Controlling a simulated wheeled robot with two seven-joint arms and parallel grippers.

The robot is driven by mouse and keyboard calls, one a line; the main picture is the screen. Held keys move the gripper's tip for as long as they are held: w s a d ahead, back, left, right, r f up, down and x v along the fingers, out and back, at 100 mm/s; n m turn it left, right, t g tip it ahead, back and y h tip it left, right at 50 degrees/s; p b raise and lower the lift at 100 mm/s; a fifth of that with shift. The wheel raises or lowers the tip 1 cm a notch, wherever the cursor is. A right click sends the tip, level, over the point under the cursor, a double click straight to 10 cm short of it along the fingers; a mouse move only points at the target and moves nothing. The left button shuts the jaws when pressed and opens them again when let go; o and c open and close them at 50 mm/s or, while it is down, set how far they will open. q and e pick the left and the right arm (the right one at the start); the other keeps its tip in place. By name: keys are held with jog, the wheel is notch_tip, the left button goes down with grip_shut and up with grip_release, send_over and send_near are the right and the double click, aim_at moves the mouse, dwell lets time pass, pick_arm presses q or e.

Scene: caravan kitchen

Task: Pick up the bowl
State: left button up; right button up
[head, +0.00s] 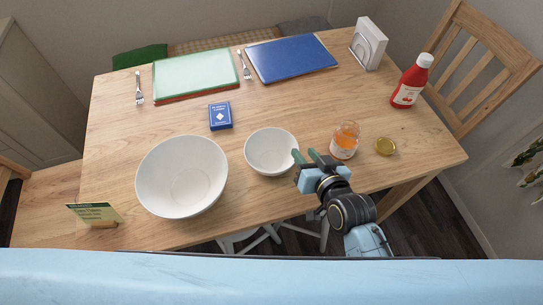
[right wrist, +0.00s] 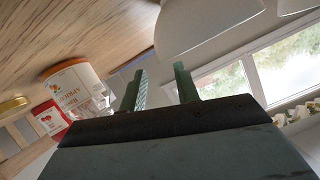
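Two white bowls stand on the wooden table in the head view: a large bowl (head: 182,176) left of centre and a smaller bowl (head: 270,151) to its right. My right gripper (head: 304,155) is just right of the smaller bowl, with its fingers pointing toward that bowl's rim. In the right wrist view its two green fingers (right wrist: 158,90) are apart with nothing between them. A white bowl (right wrist: 205,25) shows beyond the fingertips at the top of that view. My left gripper is not in view.
A ketchup bottle (head: 411,82), napkin holder (head: 368,44), blue card box (head: 220,116) and small sign (head: 94,213) stand around the wooden table (head: 320,95).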

aim_at(297, 146)
jog(key=b+x, duration=0.1)
jog(key=x, duration=0.3)
jog(key=shift+w+a+f, duration=0.1)
jog(key=shift+w+a, duration=0.15)
jog(key=shift+w, duration=0.1)
grip_shut()
